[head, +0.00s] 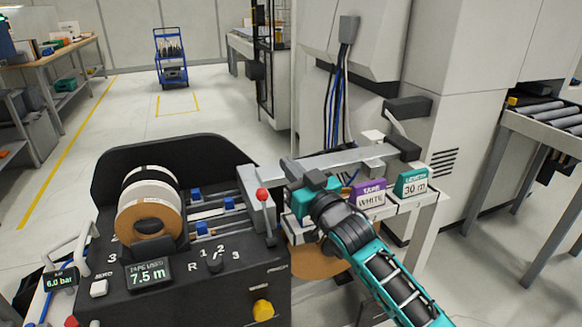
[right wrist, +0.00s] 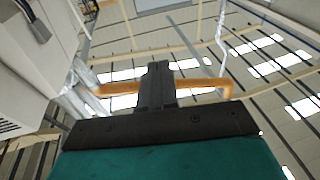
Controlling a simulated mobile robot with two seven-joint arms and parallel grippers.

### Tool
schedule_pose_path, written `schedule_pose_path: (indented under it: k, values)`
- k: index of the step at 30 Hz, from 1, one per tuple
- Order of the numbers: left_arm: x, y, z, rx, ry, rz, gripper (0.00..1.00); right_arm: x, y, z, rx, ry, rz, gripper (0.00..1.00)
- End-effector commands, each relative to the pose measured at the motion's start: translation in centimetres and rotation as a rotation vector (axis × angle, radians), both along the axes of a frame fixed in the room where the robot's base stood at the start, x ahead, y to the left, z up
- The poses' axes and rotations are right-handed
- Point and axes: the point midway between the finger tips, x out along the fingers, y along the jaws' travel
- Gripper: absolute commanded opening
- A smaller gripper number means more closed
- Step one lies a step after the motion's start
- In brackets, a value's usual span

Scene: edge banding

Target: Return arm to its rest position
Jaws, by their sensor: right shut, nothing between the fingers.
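My right arm comes in from the lower right in the head view. Its teal gripper (head: 312,190) is at the front edge of the machine's side shelf, left of the small label boxes. In the right wrist view the dark fingers (right wrist: 157,75) are together, with nothing between them. That view looks up at the ceiling and its beams. My left arm and gripper are not in view.
The black edge-banding machine (head: 190,275) with tape rolls (head: 148,215) and a red-knobbed lever (head: 262,196) stands left of my arm. A purple box (head: 370,196) and a teal box (head: 411,184) sit close right of the gripper. Open floor lies behind the machine.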

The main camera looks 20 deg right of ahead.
Motion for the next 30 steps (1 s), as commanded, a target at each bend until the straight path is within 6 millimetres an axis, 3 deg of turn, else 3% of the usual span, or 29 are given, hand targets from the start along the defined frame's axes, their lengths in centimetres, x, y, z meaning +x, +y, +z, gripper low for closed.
schedule_pose_path:
  k: [11,14,17,20,24,27,30]
  values:
    - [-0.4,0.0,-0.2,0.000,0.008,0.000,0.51,0.0,0.0,0.0,0.000,0.000,0.000,0.00]
    - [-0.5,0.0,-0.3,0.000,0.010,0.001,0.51,-0.4,0.1,-1.0,-0.002,0.018,-0.001,0.00]
    - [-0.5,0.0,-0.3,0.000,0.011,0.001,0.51,-2.0,0.4,-4.2,-0.010,0.085,-0.006,0.00]
    - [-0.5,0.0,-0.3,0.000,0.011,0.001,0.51,-5.1,0.8,-9.4,-0.028,0.195,-0.015,0.00]
    - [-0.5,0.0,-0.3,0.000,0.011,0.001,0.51,-11.5,1.2,-17.1,-0.064,0.383,-0.026,0.00]
    - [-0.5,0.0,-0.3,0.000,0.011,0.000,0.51,-16.6,1.5,-21.6,-0.092,0.514,-0.032,0.00]
    - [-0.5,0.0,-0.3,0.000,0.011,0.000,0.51,-21.3,1.6,-24.9,-0.118,0.626,-0.033,0.00]
